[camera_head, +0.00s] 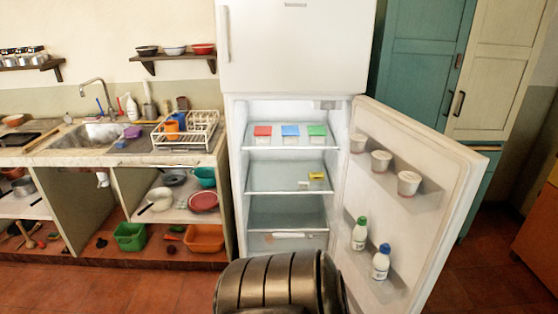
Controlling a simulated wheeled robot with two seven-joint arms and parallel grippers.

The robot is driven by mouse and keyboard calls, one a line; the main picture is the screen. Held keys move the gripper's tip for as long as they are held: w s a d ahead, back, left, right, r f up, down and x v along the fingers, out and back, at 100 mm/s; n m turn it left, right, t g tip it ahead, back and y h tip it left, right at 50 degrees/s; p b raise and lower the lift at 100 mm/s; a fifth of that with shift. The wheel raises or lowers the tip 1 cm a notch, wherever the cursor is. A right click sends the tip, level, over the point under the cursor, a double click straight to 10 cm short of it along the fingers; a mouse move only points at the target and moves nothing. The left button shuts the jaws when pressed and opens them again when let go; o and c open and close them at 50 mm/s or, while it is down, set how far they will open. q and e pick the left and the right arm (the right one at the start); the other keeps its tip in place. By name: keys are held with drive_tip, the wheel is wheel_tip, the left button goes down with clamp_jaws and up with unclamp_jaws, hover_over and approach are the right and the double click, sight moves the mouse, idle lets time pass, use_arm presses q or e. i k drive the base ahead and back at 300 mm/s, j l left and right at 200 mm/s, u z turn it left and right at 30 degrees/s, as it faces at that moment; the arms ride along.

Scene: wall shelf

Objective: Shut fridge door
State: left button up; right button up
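The white fridge (234,150) stands in the middle of the view. Its lower door (455,190) is wide open, hinged on the right and swung out toward me on that side. The door's inner shelves hold several white cups (409,182) and two bottles, one with a green cap (360,236) and one with a blue cap (381,264). The upper freezer door (300,50) is shut. Inside the fridge are red, blue and green-topped containers and a small yellow item. Neither gripper is in view. A dark ribbed rounded part, probably mine, shows at the bottom middle.
A counter (60,158) with a sink, dish rack (190,134) and open shelves below stands on the left. A teal and cream cabinet (420,60) is behind the door. An orange unit (540,225) is at the far right. Floor at the lower right is clear.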

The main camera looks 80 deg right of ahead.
sight(421, 231)
drive_tip(key=k+l+z, duration=0.2)
drive_tip(key=z, duration=0.2)
drive_tip(key=k+l+z, duration=0.15)
drive_tip(key=l+z, duration=0.2)
drive_tip(key=k+l+z, duration=0.1)
drive_tip(key=l+z, duration=0.3)
drive_tip(key=k+l+z, duration=0.1)
drive_tip(key=l+z, duration=0.15)
drive_tip(key=z, duration=0.15)
drive_tip(key=l+z, duration=0.25)
drive_tip(key=l, duration=2.35)
